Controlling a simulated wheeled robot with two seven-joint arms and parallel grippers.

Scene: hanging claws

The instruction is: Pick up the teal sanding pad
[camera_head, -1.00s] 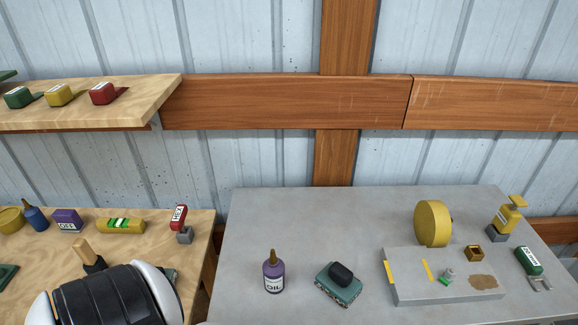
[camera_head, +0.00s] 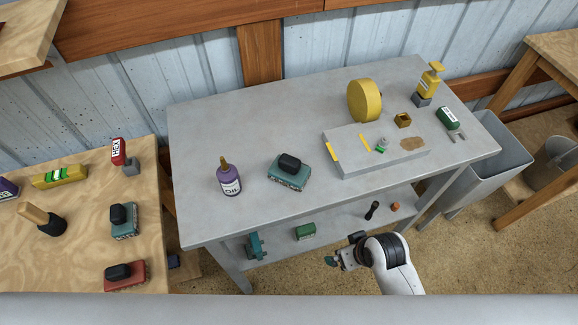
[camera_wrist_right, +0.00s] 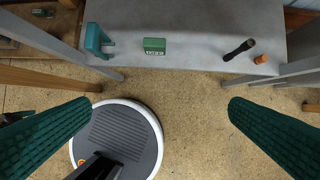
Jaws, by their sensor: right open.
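A teal sanding pad (camera_head: 289,178) with a black knob lies on the grey table, just right of the purple oil bottle (camera_head: 229,180). Another teal-green pad (camera_head: 124,222) with a black knob lies on the wooden table at left, behind a red pad (camera_head: 125,275). My right gripper (camera_head: 333,260) is in front of the grey table, low and right of the teal pad, well apart from it. In the right wrist view its two green ribbed fingers (camera_wrist_right: 160,130) are wide apart with nothing between them. My left gripper is not seen.
A grey block (camera_head: 345,163) and a yellow disc (camera_head: 364,100) stand right of the pad. The lower shelf (camera_head: 330,222) holds a green box (camera_head: 305,231), a teal tool and a black flashlight. A grey bin (camera_head: 490,160) stands at right. The table's front left is clear.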

